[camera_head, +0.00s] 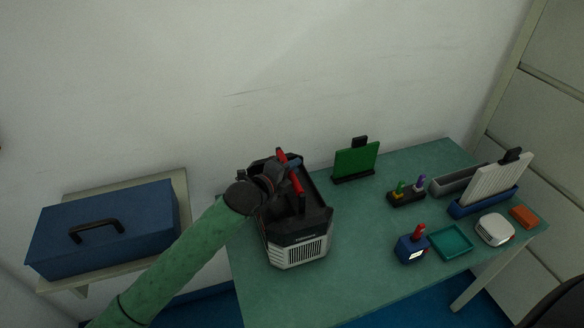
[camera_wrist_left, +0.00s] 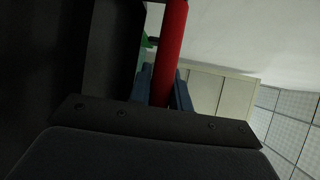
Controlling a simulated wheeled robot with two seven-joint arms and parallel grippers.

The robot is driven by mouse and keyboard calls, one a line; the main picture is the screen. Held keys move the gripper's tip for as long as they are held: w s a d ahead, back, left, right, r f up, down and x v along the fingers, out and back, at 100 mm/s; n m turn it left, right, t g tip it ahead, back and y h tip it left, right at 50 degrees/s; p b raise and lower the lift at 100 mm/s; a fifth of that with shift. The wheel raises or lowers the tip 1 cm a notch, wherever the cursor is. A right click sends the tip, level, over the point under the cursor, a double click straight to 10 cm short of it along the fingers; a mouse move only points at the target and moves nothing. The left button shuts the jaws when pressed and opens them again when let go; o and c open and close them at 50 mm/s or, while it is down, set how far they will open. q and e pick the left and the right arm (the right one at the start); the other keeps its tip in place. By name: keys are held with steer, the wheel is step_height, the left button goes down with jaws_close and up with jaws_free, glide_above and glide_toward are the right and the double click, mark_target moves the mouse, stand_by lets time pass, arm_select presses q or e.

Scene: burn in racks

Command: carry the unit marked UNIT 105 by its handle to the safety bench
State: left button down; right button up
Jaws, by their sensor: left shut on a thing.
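A black and light-grey unit (camera_head: 300,250) with a vented front is at the left end of the green-topped table (camera_head: 370,270). I cannot read a UNIT 105 mark on it. Its red handle (camera_head: 298,184) is on top. My left gripper (camera_head: 291,165) is shut on this handle, and my wrist hides part of the unit. In the left wrist view the red handle (camera_wrist_left: 170,45) runs between the blue fingers. I cannot tell whether the unit rests on the table or hangs just above it. My right gripper is not in view.
A blue toolbox (camera_head: 105,230) sits on a shelf at left. On the table stand a green panel (camera_head: 355,160), a connector block (camera_head: 406,198), a white finned board (camera_head: 498,180), a small blue box (camera_head: 410,249), a teal tray (camera_head: 451,243) and an orange block (camera_head: 524,216). The table's front middle is clear.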

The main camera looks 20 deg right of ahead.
arm_select(q)
steer(key=c, duration=1.6)
jaws_free()
steer(key=o, duration=0.3)
steer(key=shift+s, duration=0.1)
steer(key=shift+r, duration=0.1)
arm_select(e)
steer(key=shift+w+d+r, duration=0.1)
arm_select(q)
steer(key=shift+s+a, duration=0.15)
steer(key=shift+a, duration=0.15)
steer(key=b+v, duration=0.4)
steer(key=v, duration=0.6)
steer(key=shift+s+a, duration=0.1)
steer(key=shift+s+a+r, duration=0.15)
steer(key=shift+s+a, duration=0.15)
steer(key=shift+a, duration=0.15)
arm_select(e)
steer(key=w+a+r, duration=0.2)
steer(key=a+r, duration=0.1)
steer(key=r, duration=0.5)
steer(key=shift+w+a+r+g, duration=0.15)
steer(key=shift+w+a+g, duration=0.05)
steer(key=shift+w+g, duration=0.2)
